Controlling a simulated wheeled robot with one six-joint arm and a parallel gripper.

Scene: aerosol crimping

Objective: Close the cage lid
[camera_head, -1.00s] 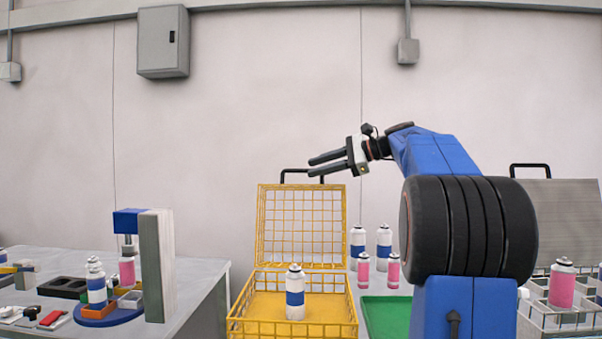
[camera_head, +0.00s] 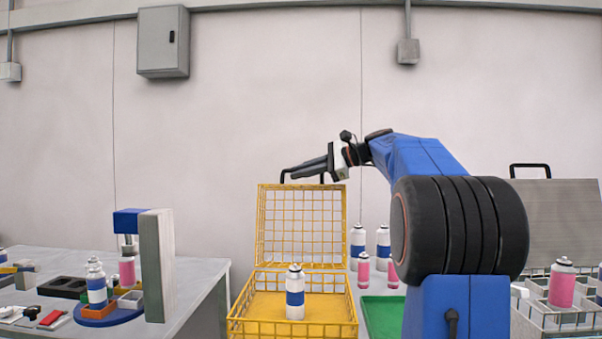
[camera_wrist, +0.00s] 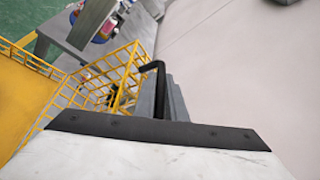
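The yellow wire cage (camera_head: 335,328) stands on the table with its lid (camera_head: 302,226) raised upright at the back. A black handle (camera_head: 284,176) sits on the lid's top edge and also shows in the wrist view (camera_wrist: 158,70). My gripper (camera_head: 290,173) is at the handle, its fingers pointing left along the lid's top edge. In the wrist view the grey fingers lie close about the handle bar. I cannot tell whether they press on it. A white can with a blue band (camera_head: 295,298) stands upright in the cage.
A green tray (camera_head: 383,315) lies right of the cage, with several cans behind it. On the left table (camera_head: 205,285) are a grey upright plate (camera_head: 155,265) and a blue round fixture (camera_head: 100,318).

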